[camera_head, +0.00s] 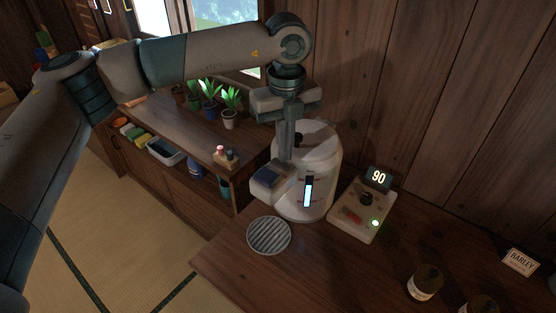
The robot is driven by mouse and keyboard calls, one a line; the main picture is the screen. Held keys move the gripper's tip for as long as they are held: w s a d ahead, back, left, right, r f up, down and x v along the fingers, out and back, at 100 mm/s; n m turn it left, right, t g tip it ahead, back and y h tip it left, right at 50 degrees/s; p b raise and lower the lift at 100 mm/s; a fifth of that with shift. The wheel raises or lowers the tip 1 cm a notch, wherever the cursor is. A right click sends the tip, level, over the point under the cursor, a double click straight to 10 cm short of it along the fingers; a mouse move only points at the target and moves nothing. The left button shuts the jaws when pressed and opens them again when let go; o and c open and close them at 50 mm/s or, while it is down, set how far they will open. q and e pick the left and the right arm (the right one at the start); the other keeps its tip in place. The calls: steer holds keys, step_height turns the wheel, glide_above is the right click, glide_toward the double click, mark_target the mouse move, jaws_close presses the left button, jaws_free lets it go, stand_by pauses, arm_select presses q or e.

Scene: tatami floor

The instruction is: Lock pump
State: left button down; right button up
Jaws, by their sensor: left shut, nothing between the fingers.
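The pump dispenser is a white rounded pot (325,160) standing on the wooden counter. Its front has a lit blue-white level window (308,191). A boxy spout (270,181) with a grey-blue top juts out at its left. My left gripper (286,157) points down in front of the pot's lid with its fingers shut and empty. The fingers hide part of the lid and a dark knob (298,139) on it; I cannot tell whether they touch the pot. No lock mark can be read. My right gripper is not in view.
A round slatted drip tray (269,236) lies below the spout. A control box (361,215) with a "90" display (378,178) and a green light stands right of the pot. Jars (424,282) and a "BARLEY" card (520,262) are at lower right. Potted plants (230,105) stand on the side shelf.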

mark_target(285, 166)
arm_select(q)
steer(key=shift+r+p, duration=0.35)
steer(key=shift+r, duration=2.05)
